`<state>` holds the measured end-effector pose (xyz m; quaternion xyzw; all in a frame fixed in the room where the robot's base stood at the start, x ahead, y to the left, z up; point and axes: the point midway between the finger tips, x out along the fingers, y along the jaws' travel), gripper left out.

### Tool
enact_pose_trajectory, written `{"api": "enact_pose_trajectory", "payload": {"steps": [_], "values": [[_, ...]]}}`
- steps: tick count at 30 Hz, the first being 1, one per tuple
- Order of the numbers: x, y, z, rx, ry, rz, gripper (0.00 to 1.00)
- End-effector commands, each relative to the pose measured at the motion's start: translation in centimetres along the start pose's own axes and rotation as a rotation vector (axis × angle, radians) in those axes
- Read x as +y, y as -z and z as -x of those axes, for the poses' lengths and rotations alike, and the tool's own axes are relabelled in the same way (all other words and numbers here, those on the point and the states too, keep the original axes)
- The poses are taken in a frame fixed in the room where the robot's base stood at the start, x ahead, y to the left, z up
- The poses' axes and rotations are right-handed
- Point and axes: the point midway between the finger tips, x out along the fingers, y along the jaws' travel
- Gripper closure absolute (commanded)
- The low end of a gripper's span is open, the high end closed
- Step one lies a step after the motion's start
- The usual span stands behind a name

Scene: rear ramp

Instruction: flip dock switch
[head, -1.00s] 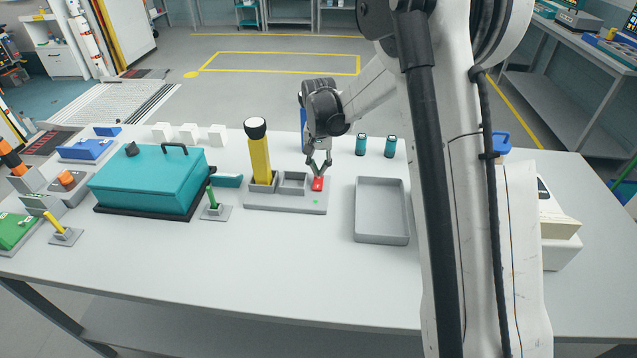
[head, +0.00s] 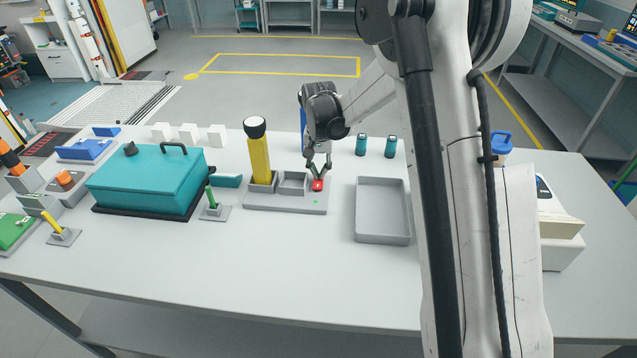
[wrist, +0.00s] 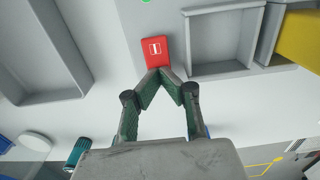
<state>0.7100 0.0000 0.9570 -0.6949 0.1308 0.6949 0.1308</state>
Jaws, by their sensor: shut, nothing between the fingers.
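The dock switch is a red rocker (head: 318,185) with a white mark, set at the right end of a grey dock (head: 290,206). It also shows in the wrist view (wrist: 157,52), where the white mark is plain. A small green light (head: 316,202) shows on the dock in front of it. My gripper (head: 318,174) is shut and empty, pointing down at the switch. In the wrist view the closed fingertips (wrist: 160,72) are at the switch's near edge; I cannot tell whether they touch it.
A yellow flashlight (head: 260,160) stands in the dock's left slot, beside an empty square pocket (head: 292,183). An empty grey tray (head: 382,238) lies to the right. A teal case (head: 150,182) and a green lever (head: 211,198) are to the left. The table front is clear.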

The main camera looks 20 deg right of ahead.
Motion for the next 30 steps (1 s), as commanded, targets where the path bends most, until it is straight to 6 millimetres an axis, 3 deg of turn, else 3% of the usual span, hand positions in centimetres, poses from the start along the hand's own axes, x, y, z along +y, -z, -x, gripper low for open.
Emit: {"api": "enact_pose_trajectory", "payload": {"steps": [10,30], "values": [[0.0,0.0,0.4,0.0,0.0,0.0,1.0],[0.0,0.0,5.0,0.0,0.0,0.0,1.0]]}}
